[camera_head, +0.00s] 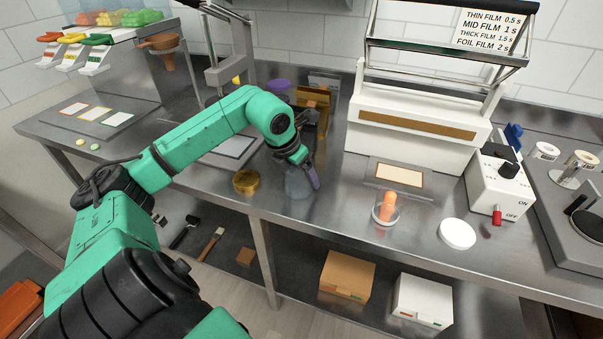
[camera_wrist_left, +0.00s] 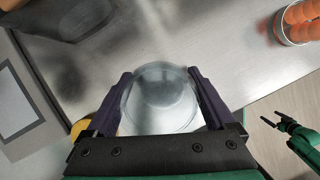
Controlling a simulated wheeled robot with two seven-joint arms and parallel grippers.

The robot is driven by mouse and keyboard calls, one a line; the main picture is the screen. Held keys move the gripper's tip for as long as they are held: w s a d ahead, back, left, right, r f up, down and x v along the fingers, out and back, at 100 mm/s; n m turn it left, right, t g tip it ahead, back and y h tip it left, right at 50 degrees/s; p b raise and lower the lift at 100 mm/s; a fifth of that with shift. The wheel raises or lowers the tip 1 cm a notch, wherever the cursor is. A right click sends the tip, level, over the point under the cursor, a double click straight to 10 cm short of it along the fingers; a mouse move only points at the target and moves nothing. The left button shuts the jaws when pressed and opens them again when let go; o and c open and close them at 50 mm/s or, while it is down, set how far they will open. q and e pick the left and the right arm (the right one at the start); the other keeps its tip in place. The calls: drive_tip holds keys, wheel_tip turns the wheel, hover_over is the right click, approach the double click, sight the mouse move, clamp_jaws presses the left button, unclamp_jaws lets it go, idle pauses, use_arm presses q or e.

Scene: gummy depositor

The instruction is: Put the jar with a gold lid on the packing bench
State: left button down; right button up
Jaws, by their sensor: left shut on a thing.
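My left gripper (camera_head: 302,178) is shut on a clear, empty-looking jar (camera_head: 297,184) at the front part of the steel bench. In the left wrist view the jar (camera_wrist_left: 162,98) is between the two dark fingers, its round top uncovered. A round gold lid (camera_head: 246,181) lies on the bench just left of the jar; the gripper partly hides it in the left wrist view (camera_wrist_left: 80,128). My right gripper (camera_wrist_left: 276,119) shows small at the right of the left wrist view, fingers apart and empty, away from the bench.
A clear jar with orange sweets (camera_head: 385,208) stands to the right, near a white lid (camera_head: 457,234). A white sealer (camera_head: 415,125) is behind, and a white switch box (camera_head: 498,183) is farther right. Boxes (camera_head: 346,276) are on the lower shelf.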

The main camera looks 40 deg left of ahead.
use_arm(q)
drive_tip(key=shift+f, duration=0.2)
unclamp_jaws()
drive_tip(key=shift+r, duration=0.1)
use_arm(e)
drive_tip(key=shift+d+f, duration=0.2)
drive_tip(key=shift+d, duration=0.15)
use_arm(q)
drive_tip(key=shift+r, duration=0.15)
drive_tip(key=shift+s+r, duration=0.1)
drive_tip(key=shift+r, duration=0.1)
drive_tip(key=b+v, duration=0.2)
drive_tip(key=v, duration=0.9)
drive_tip(key=shift+r+b, duration=0.3)
drive_tip(key=shift+b, duration=0.1)
use_arm(e)
wheel_tip(320, 180, down, 2)
drive_tip(key=shift+s+f, duration=0.1)
drive_tip(key=shift+f, duration=0.1)
